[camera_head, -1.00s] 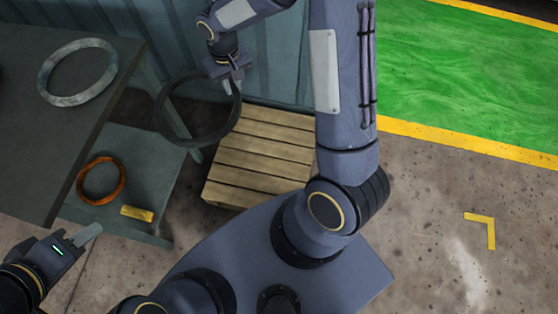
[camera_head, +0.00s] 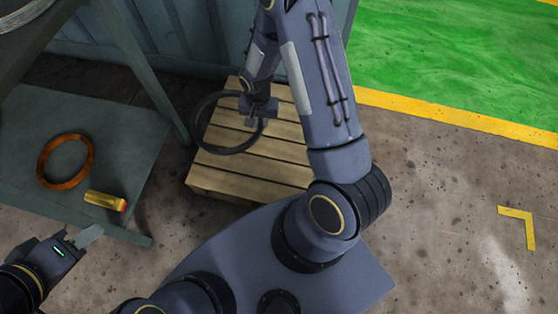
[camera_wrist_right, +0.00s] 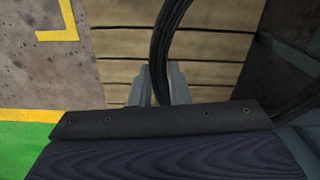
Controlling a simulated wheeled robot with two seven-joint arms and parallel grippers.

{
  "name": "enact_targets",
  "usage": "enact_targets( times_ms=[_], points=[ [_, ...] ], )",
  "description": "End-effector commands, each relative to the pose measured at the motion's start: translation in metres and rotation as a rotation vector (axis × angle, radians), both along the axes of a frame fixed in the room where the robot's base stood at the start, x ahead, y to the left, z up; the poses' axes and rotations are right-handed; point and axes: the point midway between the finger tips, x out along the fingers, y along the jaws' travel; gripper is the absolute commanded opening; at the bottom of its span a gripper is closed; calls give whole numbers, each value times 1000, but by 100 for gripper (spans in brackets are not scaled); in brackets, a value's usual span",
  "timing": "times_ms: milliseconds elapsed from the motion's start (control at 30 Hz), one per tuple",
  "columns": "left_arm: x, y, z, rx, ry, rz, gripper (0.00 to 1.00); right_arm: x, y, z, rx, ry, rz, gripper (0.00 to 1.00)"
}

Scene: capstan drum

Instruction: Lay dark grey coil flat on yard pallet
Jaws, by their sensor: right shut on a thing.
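The dark grey coil (camera_head: 225,152) is over the left part of the slatted wooden yard pallet (camera_head: 285,172), its left side near the pallet's left edge. My right gripper (camera_head: 258,118) is shut on the coil's right side. In the right wrist view the coil (camera_wrist_right: 160,50) passes between the fingers (camera_wrist_right: 161,85), with pallet slats (camera_wrist_right: 115,48) behind it. I cannot tell whether the coil touches the pallet or how far it tilts. My left gripper (camera_head: 88,238) is at the lower left, away from the coil; its jaw opening is unclear.
A low grey table (camera_head: 130,120) at the left holds an orange-brown ring (camera_head: 42,165) and a yellow cylinder (camera_head: 105,201). A light grey coil (camera_head: 22,12) lies on a higher table at the top left. A corrugated wall stands behind the pallet. Floor right of it is open.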

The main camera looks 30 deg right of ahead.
Motion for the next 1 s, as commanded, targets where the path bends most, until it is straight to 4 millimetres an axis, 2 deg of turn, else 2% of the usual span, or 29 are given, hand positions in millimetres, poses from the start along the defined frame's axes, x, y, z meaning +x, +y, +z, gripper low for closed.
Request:
enact_targets(
  times_ms=[33,100,300,400,600,1000],
  points=[
    [0,0,-26,0,0,0,36,-4,-3,-33,1,0,-34,0],
    [0,0,-44,0,0,0,36,-10,-7,-59,1,0,-84,0],
    [0,0,-92,0,0,0,36,-29,-20,-131,2,-2,-225,0],
    [0,0,-110,0,0,0,36,-37,-25,-158,3,-4,-284,0],
    [0,0,-131,0,0,0,36,-47,-32,-189,4,-7,-358,0],
    [0,0,-141,0,0,0,36,-50,-34,-204,4,-9,-381,0]
  ],
)
